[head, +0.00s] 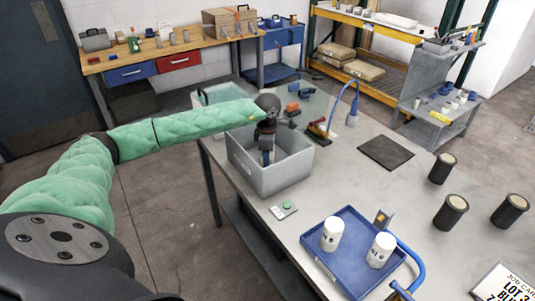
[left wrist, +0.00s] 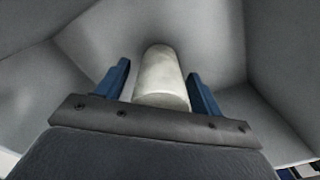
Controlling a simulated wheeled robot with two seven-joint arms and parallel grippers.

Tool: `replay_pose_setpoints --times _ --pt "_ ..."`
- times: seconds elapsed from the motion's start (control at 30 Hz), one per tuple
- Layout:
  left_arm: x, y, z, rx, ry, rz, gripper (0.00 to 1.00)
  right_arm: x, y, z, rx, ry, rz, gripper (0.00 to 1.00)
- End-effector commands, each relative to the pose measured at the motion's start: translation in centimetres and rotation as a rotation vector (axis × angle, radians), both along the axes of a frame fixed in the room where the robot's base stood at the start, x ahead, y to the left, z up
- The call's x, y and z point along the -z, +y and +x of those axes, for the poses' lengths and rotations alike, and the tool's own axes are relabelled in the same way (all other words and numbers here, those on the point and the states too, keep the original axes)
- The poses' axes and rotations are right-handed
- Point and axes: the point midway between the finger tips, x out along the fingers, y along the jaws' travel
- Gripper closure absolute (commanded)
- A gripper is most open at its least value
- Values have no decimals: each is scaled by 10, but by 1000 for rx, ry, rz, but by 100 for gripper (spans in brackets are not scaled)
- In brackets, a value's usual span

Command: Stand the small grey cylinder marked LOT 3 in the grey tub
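The grey tub (head: 270,180) stands at the left end of the grey table. My left gripper (head: 267,158) reaches down into it. In the left wrist view, a pale grey cylinder (left wrist: 162,75) is inside the tub, between the two blue fingers of the gripper (left wrist: 160,88). The fingers are spread, with a gap beside the cylinder. No marking on it is readable, and its foot is hard to make out. In the head view the tub wall and gripper hide this cylinder. My right gripper is not in view.
A blue tray (head: 350,283) holds two white marked cylinders (head: 332,233). Several black cylinders with pale tops (head: 451,212) stand at the right. A job card (head: 503,287) reads LOT 3. A dark mat (head: 386,153) and a green-button box (head: 284,209) lie on the table.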

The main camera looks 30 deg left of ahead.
Motion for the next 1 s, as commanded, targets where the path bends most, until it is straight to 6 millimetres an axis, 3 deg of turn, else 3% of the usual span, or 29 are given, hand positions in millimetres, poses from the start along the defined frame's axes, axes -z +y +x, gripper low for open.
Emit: replay_pose_setpoints --times 0.27,0.7,1.0 --pt "-7 0 0 0 -1 0 33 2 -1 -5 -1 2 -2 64" --pt "-88 0 1 -1 -2 0 33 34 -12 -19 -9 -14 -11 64" --pt "-119 0 0 0 0 -1 33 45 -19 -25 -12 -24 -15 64"
